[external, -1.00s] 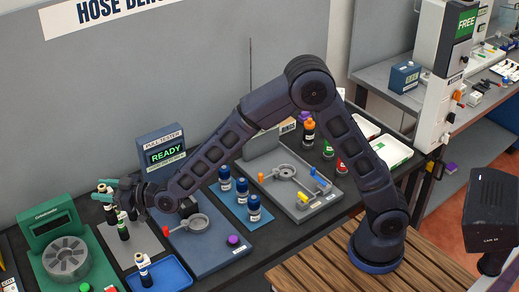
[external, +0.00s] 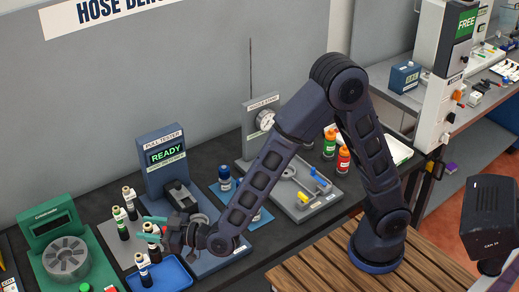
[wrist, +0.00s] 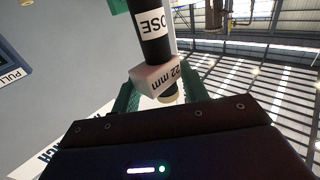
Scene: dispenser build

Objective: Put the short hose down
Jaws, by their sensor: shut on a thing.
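My gripper (external: 154,221), with green fingers, is shut on a dark hose with white bands, the short hose (external: 152,240), just behind the blue tray (external: 178,275). In the wrist view the hose (wrist: 155,45) is black with a white label, and a block marked "22 mm" (wrist: 155,78) sits between the green fingers (wrist: 160,95). Whether its lower end touches anything cannot be told. Another dark hose with a white top (external: 144,271) stands at the tray's left side.
Two more hoses (external: 121,224) (external: 130,203) stand on the grey mat (external: 112,240) to the left. The pull tester (external: 165,165) reads READY behind my gripper. A green machine with a round slotted drum (external: 66,258) is at far left. The tray's right part looks clear.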

